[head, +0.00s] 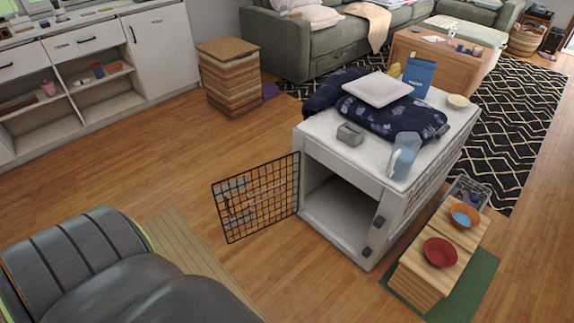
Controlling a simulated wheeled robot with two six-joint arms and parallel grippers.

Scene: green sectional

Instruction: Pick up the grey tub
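A small grey tub (350,134) sits on the white top of a pet crate (402,182), near its front left edge. It stands in front of a dark blue patterned cushion (410,118), with a small gap or light contact that I cannot tell apart. Neither of my grippers is in view.
The crate's wire door (257,197) is swung open to the left. A translucent blue-grey container (404,156) and a pale bowl (457,101) are also on the crate. A wooden stand with a red bowl (440,252) is at right. A dark padded chair (110,262) is front left.

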